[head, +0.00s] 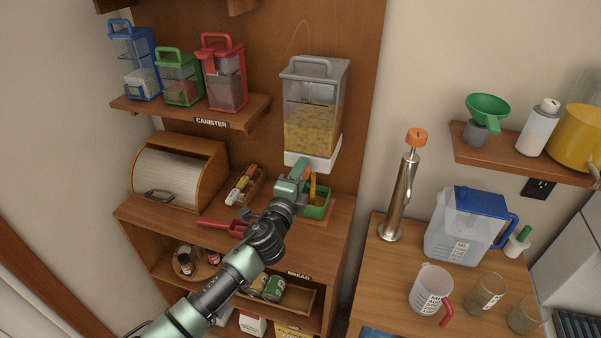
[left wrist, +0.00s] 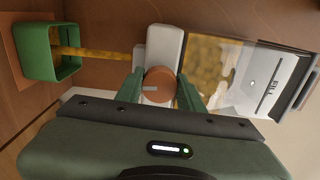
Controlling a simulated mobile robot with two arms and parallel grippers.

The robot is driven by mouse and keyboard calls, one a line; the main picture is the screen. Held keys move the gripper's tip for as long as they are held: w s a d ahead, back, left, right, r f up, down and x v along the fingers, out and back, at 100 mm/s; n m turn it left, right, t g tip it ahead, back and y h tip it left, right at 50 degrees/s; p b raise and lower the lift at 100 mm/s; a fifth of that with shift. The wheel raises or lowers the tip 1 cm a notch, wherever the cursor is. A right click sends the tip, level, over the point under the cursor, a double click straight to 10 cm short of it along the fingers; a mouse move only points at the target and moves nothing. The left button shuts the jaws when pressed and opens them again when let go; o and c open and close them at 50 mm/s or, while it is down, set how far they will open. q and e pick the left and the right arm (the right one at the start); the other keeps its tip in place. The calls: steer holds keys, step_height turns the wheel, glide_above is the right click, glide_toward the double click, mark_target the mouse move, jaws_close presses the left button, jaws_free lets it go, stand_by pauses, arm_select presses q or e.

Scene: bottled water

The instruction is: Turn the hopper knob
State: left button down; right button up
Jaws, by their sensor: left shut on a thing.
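The hopper (head: 312,130) is a clear bin with a grey lid and yellow-brown contents, mounted on the wooden back panel. Its white base (head: 318,158) also shows in the left wrist view. The orange-brown round knob (left wrist: 158,86) sits at the front of the hopper's spout (left wrist: 165,45). My left gripper (left wrist: 160,92) is shut on the knob, one finger on each side. In the head view, the gripper (head: 300,178) mostly hides the knob. A yellow-brown stream (left wrist: 95,54) runs from the spout to an open green container (left wrist: 52,68), also seen below the hopper (head: 318,209).
A red-handled scoop (head: 222,225) and a small tray (head: 243,186) lie left of my gripper. A bread box (head: 180,175) stands farther left. Canisters line the shelf (head: 190,109) above. A metal dispenser (head: 402,195) and a pitcher (head: 465,228) stand on the right counter.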

arm_select(q)
steer(key=shift+f+m, duration=0.15)
steer(key=shift+m, duration=0.55)
steer(key=c, duration=0.9)
jaws_free()
steer(key=v, duration=0.8)
steer(key=shift+b, duration=0.35)
